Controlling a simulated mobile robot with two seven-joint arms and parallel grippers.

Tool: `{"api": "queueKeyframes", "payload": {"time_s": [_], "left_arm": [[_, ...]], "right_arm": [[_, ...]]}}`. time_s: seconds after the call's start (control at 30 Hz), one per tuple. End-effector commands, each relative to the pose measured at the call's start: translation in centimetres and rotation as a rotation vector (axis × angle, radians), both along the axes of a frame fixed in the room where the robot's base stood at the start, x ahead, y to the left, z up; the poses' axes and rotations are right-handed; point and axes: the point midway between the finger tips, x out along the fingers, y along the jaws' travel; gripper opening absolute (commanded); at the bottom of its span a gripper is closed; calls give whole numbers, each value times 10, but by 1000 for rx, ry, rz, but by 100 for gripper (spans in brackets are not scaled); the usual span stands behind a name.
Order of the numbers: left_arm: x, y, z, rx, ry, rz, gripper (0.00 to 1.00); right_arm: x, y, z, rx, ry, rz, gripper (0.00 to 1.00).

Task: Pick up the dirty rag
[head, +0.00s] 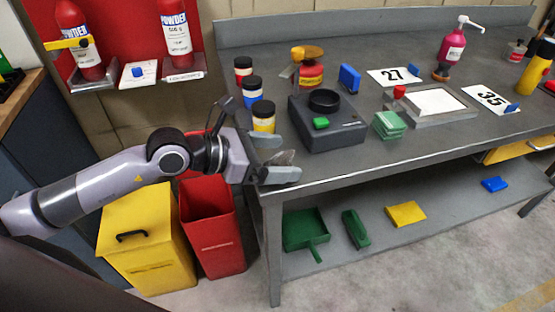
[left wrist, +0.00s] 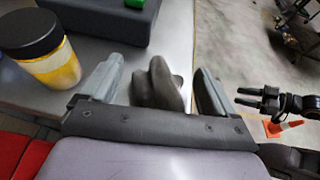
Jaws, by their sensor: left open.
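The dirty rag (head: 281,158) is a crumpled dark grey cloth at the front left corner of the grey bench (head: 350,165). In the left wrist view the rag (left wrist: 160,85) stands up in folds between my two fingers, with a gap on either side. My left gripper (head: 288,157) is open around it at the bench edge; its fingers also show in the left wrist view (left wrist: 158,68). My right gripper (left wrist: 240,97) shows at the right of the left wrist view, its two fingers apart and empty, away from the rag.
Jars, one with a yellow band (head: 263,117), stand just behind my left gripper. A dark scale-like device (head: 335,135) and green pads (head: 389,125) are to its right. A red open bin (head: 211,225) and a yellow lidded bin (head: 148,240) stand on the floor below.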

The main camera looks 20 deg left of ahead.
Motion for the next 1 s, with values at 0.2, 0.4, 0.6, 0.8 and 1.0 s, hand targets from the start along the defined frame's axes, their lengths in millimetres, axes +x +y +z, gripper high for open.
{"api": "queueKeyframes", "payload": {"time_s": [0.2, 0.4, 0.6, 0.8, 1.0], "left_arm": [[1, -2, -1, 1, 0, 0, 89], [1, -1, -1, 0, 0, 0, 44], [1, -1, -1, 0, 0, 0, 34], [1, -1, 2, 0, -1, 0, 34], [1, -2, 23, -1, -5, -1, 34]], "right_arm": [[0, 0, 0, 0, -1, -1, 43], [0, 0, 1, 0, -2, -1, 43], [0, 0, 2, 2, -4, -1, 43], [0, 0, 2, 2, -4, -1, 43], [0, 0, 4, 1, -4, 0, 43]]}}
